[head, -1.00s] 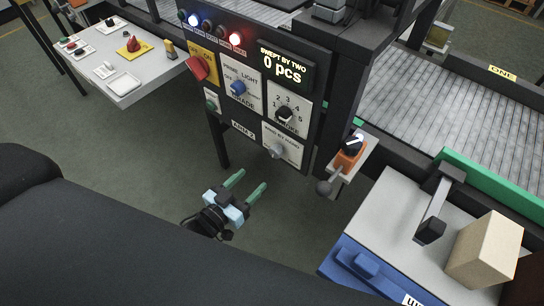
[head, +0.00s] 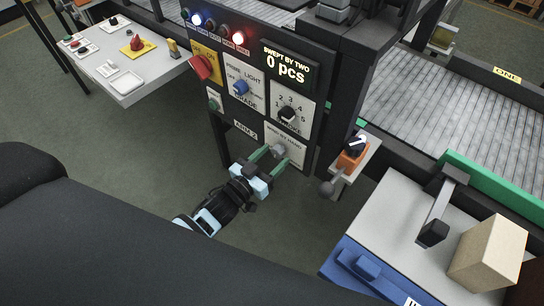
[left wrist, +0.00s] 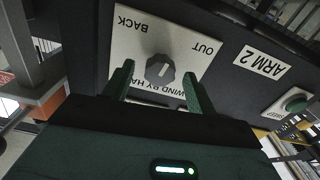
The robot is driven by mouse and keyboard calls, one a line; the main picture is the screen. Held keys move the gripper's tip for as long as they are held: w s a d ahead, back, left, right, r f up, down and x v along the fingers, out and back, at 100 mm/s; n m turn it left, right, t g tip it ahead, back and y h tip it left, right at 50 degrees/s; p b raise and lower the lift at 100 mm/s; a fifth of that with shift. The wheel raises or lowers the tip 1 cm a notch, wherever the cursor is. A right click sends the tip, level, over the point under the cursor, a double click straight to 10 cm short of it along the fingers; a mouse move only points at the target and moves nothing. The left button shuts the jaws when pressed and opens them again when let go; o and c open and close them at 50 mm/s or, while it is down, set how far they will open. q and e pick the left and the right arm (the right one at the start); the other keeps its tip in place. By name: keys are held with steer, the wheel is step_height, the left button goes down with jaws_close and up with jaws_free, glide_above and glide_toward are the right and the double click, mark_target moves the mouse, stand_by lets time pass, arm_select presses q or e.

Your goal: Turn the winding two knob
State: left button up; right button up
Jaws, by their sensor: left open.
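The winding knob is a grey round knob (head: 279,150) on a white plate low on the black control panel (head: 232,126). In the left wrist view the knob (left wrist: 160,70) shows upside down, with BACK, OUT and WIND BY HAND lettering around it and an ARM 2 label (left wrist: 262,61) beside its plate. My left gripper (head: 269,159) is open in front of the plate. Its two green fingers (left wrist: 157,76) show on either side of the knob with gaps, and I see no contact. Depth to the panel is hard to tell. My right gripper is not in view.
Above sit a black rotary knob (head: 288,114), a blue knob (head: 240,87), a red switch (head: 201,67) and a 0 pcs display (head: 285,70). An orange box with a black knob (head: 352,152) and a ball-ended lever (head: 327,188) stand close on the right.

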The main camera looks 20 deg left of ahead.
arm_select(q)
steer(key=shift+w+d, duration=0.1)
steer(key=shift+w, duration=0.1)
steer(key=c, duration=1)
steer(key=shift+m, duration=0.3)
steer(key=m, duration=0.3)
steer(key=shift+m, duration=2.6)
